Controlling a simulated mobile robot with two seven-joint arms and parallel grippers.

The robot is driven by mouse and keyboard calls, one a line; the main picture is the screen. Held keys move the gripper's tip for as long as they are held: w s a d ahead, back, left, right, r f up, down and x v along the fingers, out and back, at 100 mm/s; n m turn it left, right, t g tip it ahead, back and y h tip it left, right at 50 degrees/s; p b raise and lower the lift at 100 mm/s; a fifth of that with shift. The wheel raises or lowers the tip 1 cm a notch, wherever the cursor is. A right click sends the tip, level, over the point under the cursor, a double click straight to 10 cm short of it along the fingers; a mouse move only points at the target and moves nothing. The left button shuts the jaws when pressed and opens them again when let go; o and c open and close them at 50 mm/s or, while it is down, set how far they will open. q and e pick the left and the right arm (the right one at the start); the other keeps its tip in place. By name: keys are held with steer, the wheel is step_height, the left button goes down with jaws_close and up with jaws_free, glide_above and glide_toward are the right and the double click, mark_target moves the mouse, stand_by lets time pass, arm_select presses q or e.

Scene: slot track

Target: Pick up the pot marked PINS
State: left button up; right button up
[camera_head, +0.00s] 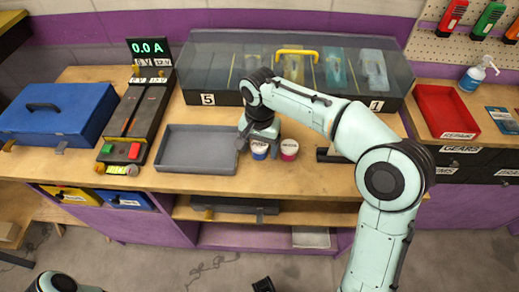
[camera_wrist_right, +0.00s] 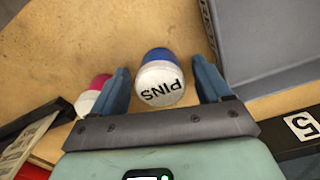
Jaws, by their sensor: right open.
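The pot marked PINS (camera_wrist_right: 160,80) has a blue body and a white lid with black letters. In the right wrist view it stands between the two fingers of my right gripper (camera_wrist_right: 162,78), which is open, with a gap on each side. In the head view the same blue pot (camera_head: 259,149) stands on the bench, partly hidden by my right gripper (camera_head: 257,138). A second pot, pink-red with a white lid (camera_head: 289,149), stands just to its right; in the right wrist view this pot (camera_wrist_right: 90,100) is outside the left finger. My left gripper is not in view.
A grey tray (camera_head: 196,168) lies close on the left of the pots. Behind stands a clear-lidded case (camera_head: 215,62) with a yellow handle and number plates. A blue toolbox (camera_head: 60,112) and a power unit (camera_head: 135,120) stand left. A red tray (camera_head: 446,110) lies right.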

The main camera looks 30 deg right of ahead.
steer(key=c, duration=1.1)
steer(key=shift+c, duration=0.2)
